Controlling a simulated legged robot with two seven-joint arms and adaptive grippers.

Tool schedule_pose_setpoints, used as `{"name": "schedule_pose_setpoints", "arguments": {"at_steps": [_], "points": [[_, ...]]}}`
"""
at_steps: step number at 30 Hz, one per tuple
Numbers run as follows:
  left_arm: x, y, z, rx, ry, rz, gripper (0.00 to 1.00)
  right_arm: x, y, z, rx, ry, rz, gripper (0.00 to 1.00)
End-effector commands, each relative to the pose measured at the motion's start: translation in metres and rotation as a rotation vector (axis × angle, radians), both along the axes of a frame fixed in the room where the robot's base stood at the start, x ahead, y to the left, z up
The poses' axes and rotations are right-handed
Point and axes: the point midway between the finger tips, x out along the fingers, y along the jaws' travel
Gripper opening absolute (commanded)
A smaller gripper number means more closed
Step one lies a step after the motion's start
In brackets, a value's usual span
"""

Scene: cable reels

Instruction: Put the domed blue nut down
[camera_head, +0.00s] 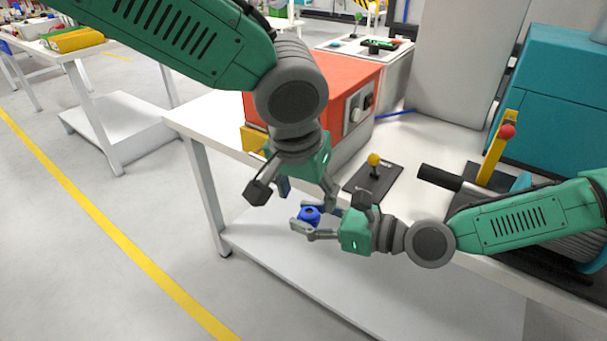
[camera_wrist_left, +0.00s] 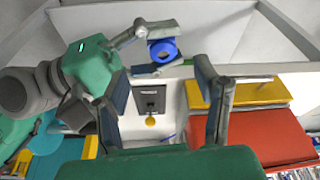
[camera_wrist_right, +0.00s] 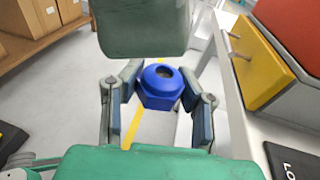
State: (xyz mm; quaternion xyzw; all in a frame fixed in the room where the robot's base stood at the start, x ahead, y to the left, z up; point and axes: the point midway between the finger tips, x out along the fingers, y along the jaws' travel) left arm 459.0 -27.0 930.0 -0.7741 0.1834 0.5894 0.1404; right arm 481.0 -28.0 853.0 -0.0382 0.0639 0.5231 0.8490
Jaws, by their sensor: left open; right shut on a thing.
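The domed blue nut (camera_head: 309,215) is held between the fingertips of my right gripper (camera_head: 318,224), in the air by the front edge of the white table. In the right wrist view the nut (camera_wrist_right: 160,86) shows its dome and round hole, with a finger on each side. My left gripper (camera_head: 290,190) is open and empty, just above and behind the nut. In the left wrist view the nut (camera_wrist_left: 163,51) appears beyond the left fingers, in the right gripper's jaws.
A black base with a yellow-knobbed lever (camera_head: 374,160) stands on the table (camera_head: 408,137) behind my right gripper. An orange-red box (camera_head: 350,78) with a yellow front is behind my left gripper. A yellow lever with a red knob (camera_head: 507,131) stands to the right. A lower white shelf (camera_head: 300,262) lies below.

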Motion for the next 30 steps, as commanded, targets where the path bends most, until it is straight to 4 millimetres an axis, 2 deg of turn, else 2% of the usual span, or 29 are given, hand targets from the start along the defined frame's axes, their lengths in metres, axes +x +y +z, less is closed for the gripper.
{"name": "schedule_pose_setpoints", "arguments": {"at_steps": [3,10,15,23,27,30], "points": [[0.005,-0.002,-0.023,0.0,0.003,0.0,0.56,0.0,0.001,0.0,0.0,-0.001,0.0,0.0],[0.012,-0.005,-0.051,-0.002,0.001,0.0,0.56,0.0,0.001,0.0,-0.001,0.0,0.0,0.0],[0.014,-0.006,-0.059,0.0,-0.001,0.0,0.56,0.0,0.001,0.001,0.0,-0.001,0.0,0.0],[0.015,-0.007,-0.059,0.0,-0.001,0.0,0.56,-0.001,0.001,0.0,0.0,-0.001,0.0,0.0],[0.014,-0.007,-0.059,0.0,-0.001,0.0,0.07,0.0,0.001,0.0,0.0,-0.001,0.0,0.0],[0.014,-0.007,-0.059,-0.002,0.0,-0.001,0.05,0.0,0.001,0.0,0.0,-0.001,0.0,0.0]]}}
